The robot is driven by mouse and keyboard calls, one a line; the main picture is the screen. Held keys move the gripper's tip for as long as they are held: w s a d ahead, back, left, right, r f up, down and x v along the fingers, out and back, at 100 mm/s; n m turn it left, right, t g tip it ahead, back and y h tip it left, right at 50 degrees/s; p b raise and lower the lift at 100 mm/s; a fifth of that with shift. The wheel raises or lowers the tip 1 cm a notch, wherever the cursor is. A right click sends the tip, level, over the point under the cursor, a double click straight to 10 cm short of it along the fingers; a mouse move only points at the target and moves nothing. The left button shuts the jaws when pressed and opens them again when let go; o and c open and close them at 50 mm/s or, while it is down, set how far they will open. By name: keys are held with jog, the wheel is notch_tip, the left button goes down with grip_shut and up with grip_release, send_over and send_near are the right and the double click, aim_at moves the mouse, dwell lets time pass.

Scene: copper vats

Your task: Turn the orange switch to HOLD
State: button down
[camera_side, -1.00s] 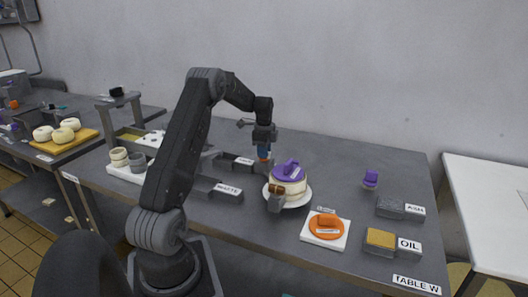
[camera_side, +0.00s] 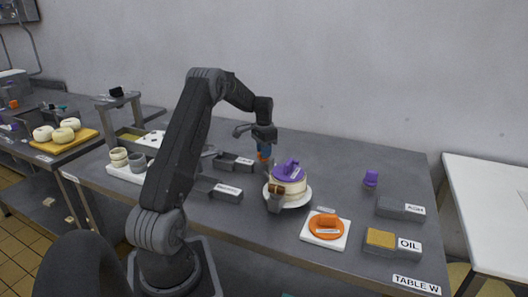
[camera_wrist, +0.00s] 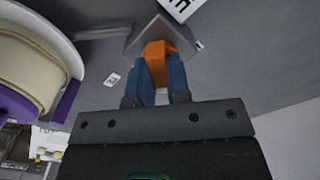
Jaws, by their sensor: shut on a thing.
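My gripper (camera_side: 264,153) points down over the middle of the table, behind the cream and purple vat. In the wrist view its two blue fingers (camera_wrist: 160,75) are shut on an orange piece (camera_wrist: 157,50), which looks like a switch handle. The piece meets a grey block (camera_wrist: 150,30); how they join is hidden. A white label with a dark letter (camera_wrist: 182,7) shows beside it, cut off by the frame edge. The word HOLD is not readable. A separate orange round piece with a raised bar (camera_side: 326,222) sits on a white plate near the front edge.
The vat (camera_side: 290,180) stands on a white dish, close to my gripper; its side (camera_wrist: 35,60) fills the wrist view's left. Grey trays (camera_side: 233,161) lie to the left. A purple knob (camera_side: 371,178) and the OIL tray (camera_side: 380,240) are at right.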

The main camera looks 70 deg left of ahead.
jog(key=n, duration=0.3)
jog(key=shift+n, duration=2.1)
jog(key=c, duration=1.1)
grip_release()
jog(key=shift+r, duration=0.1)
notch_tip(320, 180, up, 14)
jog(key=shift+f, duration=0.15)
